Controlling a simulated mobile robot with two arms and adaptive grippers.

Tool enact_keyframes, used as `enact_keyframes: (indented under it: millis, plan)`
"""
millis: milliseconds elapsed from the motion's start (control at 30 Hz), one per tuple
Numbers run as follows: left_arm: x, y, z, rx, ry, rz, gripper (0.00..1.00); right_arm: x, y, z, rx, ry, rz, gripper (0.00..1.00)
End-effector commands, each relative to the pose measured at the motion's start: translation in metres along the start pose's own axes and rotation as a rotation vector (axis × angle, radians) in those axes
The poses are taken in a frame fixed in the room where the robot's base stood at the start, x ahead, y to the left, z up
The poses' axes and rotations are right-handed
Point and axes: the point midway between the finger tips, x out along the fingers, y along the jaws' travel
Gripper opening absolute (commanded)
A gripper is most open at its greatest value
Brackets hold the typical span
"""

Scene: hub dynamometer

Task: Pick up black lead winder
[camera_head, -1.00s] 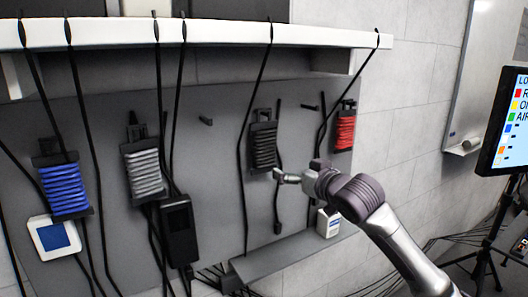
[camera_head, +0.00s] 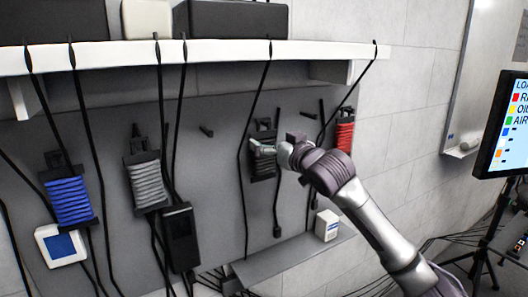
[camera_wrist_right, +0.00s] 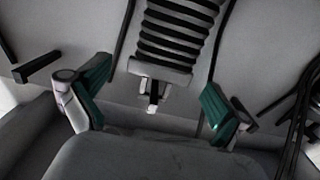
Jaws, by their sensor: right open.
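The black lead winder (camera_head: 262,168) hangs on the grey wall panel, wound with black lead and partly covered by my right gripper. It also shows at the top of the right wrist view (camera_wrist_right: 178,28), with its end tab between the fingers. My right gripper (camera_head: 264,148) is in front of the winder's upper part in the head view. In the wrist view the gripper (camera_wrist_right: 156,84) is open, with one green-padded finger on each side of the tab, and both appear clear of it. My left gripper is not in view.
Blue (camera_head: 70,202), grey (camera_head: 148,184) and red (camera_head: 344,136) winders hang on the same panel. Loose black leads hang from the white shelf (camera_head: 210,54) around the winders. A bare peg (camera_head: 206,130) sticks out left of the black winder. A lower ledge (camera_head: 285,262) holds a small white box (camera_head: 327,225).

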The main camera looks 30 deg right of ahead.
Motion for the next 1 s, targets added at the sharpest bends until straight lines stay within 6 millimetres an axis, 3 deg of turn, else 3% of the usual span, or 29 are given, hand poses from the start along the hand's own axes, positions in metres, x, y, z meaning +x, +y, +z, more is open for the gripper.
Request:
enact_keyframes:
  millis: [33, 200, 500, 1000]
  plan:
    - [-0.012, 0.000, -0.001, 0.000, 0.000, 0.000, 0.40, 0.009, -0.002, -0.005, 0.003, -0.002, 0.000, 1.00]
    - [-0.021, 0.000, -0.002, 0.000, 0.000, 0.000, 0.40, 0.031, -0.002, -0.003, 0.003, 0.000, 0.000, 1.00]
    - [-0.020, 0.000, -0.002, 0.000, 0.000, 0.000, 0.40, 0.037, -0.002, 0.000, -0.001, 0.001, 0.000, 1.00]
    - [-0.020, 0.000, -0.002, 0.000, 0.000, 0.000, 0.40, 0.036, -0.002, 0.000, 0.000, 0.000, 0.000, 0.18]
